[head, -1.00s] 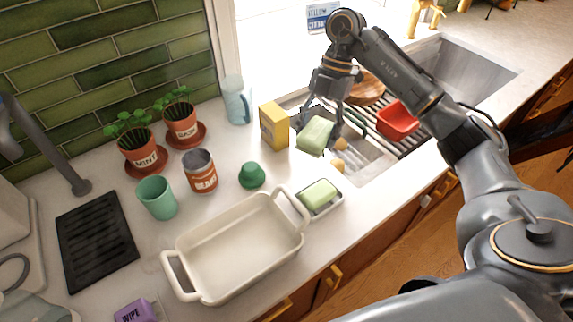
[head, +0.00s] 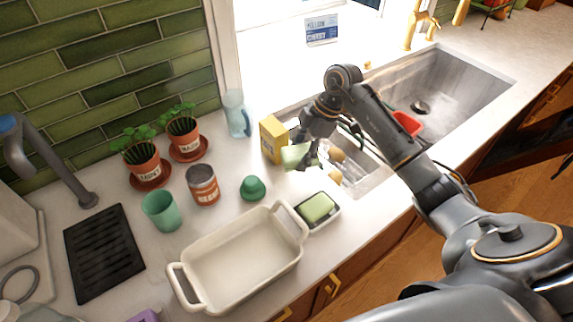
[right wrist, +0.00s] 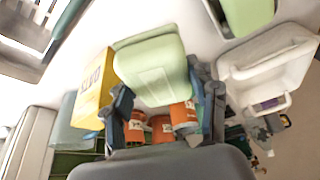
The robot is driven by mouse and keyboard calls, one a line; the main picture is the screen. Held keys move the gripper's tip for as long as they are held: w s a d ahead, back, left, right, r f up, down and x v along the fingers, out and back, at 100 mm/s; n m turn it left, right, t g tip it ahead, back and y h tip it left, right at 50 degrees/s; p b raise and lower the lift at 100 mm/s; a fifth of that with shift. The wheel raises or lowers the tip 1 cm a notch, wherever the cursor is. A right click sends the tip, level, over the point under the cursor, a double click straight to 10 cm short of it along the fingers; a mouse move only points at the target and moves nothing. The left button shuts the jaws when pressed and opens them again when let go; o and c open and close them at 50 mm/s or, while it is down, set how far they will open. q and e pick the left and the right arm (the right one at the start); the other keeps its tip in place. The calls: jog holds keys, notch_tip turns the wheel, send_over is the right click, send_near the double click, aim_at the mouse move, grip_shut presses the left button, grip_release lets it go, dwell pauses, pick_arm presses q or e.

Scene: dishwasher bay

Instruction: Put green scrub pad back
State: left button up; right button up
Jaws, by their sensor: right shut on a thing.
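A pale green scrub pad (head: 292,156) is held by my right gripper (head: 307,158) beside the yellow box, near the left edge of the sink. In the right wrist view the pad (right wrist: 155,72) sits between the two fingers (right wrist: 160,108), which are shut on it. My left gripper is not in view.
The yellow box (head: 272,140) stands close to the held pad. A green knobbed thing (head: 252,188), a can (head: 203,187), a teal cup (head: 161,212) and a cream baking dish (head: 240,268) stand on the counter.

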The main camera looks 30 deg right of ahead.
aim_at(282, 179)
jog(key=f, duration=0.1)
jog(key=w+a+f, duration=0.1)
jog(key=a+f, duration=0.1)
jog(key=shift+w+a+f+p, duration=0.15)
jog(key=shift+w+f+p, duration=0.2)
jog(key=shift+f, duration=0.05)
jog(key=x, duration=0.1)
jog(key=p+x, duration=0.1)
jog(key=x, duration=0.1)
jog(key=shift+d+f+p, duration=0.1)
jog(key=shift+d+p, duration=0.15)
jog(key=shift+p, duration=0.15)
jog(key=shift+f, duration=0.4)
jog(key=o, duration=0.8)
